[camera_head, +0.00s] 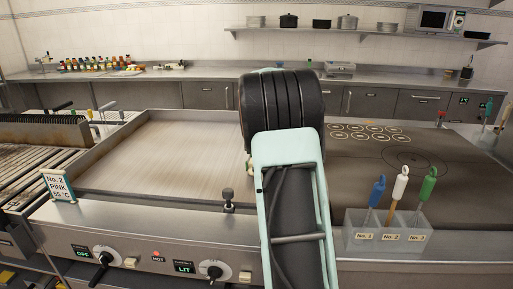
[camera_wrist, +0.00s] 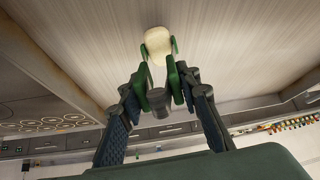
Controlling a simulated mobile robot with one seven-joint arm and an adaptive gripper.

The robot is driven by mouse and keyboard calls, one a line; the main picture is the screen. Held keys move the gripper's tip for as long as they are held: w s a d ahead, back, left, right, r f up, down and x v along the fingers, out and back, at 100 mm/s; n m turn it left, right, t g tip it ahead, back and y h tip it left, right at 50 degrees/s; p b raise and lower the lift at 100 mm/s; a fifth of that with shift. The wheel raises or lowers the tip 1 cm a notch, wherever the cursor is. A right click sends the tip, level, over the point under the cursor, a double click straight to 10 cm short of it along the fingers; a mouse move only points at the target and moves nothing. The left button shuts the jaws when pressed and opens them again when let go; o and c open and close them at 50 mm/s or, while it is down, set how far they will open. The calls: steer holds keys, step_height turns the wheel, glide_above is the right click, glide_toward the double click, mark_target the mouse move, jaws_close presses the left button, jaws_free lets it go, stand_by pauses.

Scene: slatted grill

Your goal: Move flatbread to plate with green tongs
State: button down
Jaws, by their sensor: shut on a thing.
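The flatbread (camera_wrist: 158,42) is a small, pale, rounded piece at the top of the wrist view, against the griddle plate. The green tongs (camera_wrist: 176,78) reach toward it, with one green tip on each side of it. Whether the tips press on it, and whether it rests on the steel or is lifted, I cannot tell. My gripper (camera_wrist: 160,100) is shut on the tongs, its dark fingers on both sides of them. In the head view my arm hides the gripper, tongs and flatbread. I cannot make out a serving plate for the flatbread.
The bare steel griddle (camera_head: 150,150) has a raised rim. A clear holder (camera_head: 388,235) with blue, white and green-handled tools stands at front right. A sign (camera_head: 58,186) stands at front left, beside a slatted grill (camera_head: 25,165). A dark hotplate (camera_head: 420,165) lies right.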

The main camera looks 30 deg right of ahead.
steer(key=shift+f+b, duration=0.7)
steer(key=shift+f, duration=0.35)
steer(key=c, duration=2)
jaws_free()
steer(key=r+p, duration=0.1)
steer(key=r, duration=0.1)
steer(key=r+p, duration=0.1)
steer(key=r, duration=0.1)
steer(key=r+p, duration=0.2)
steer(key=r, duration=0.1)
steer(key=shift+s+a, duration=0.15)
steer(key=shift+s, duration=0.25)
